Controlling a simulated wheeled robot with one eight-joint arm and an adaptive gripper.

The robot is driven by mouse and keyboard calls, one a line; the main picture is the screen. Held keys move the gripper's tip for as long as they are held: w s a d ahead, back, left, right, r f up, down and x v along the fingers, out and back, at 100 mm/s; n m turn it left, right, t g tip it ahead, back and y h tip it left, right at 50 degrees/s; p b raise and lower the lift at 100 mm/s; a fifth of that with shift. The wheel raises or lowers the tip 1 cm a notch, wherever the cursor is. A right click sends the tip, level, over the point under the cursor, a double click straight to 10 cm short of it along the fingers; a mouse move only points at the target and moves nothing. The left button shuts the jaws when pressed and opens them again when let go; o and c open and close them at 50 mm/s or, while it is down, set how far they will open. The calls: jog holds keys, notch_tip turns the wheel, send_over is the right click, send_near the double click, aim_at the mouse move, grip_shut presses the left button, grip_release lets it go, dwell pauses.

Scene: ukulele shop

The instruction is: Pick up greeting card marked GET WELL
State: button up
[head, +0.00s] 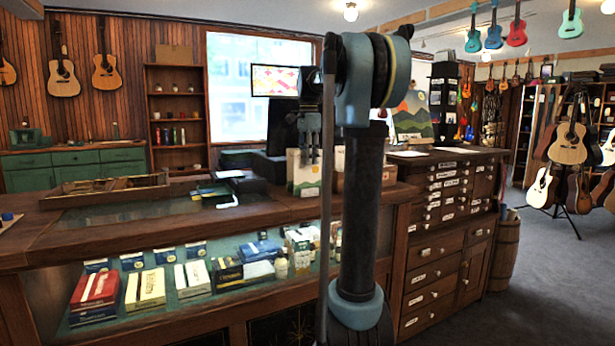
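No text reading GET WELL can be made out in the head view. A pale upright card-like item (303,175) with a green and yellow picture stands on the counter, partly behind my arm. A larger picture of mountains and an orange sun (413,117) stands farther back to the right; its lettering is not readable. My gripper (309,152) appears small and dark, hanging left of my arm, in front of or above the pale item. Whether its fingers are apart or touching anything is unclear.
The wooden counter (60,240) has a glass case with several boxes inside. A wooden tray (118,186) and dark devices sit on top. A drawer cabinet (432,271) and barrel (503,243) stand right. Carpet (545,300) is open at the lower right.

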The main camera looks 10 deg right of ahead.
aim_at(309, 172)
jog(key=shift+s+f, duration=0.1)
jog(key=shift+f, duration=2.6)
grip_shut()
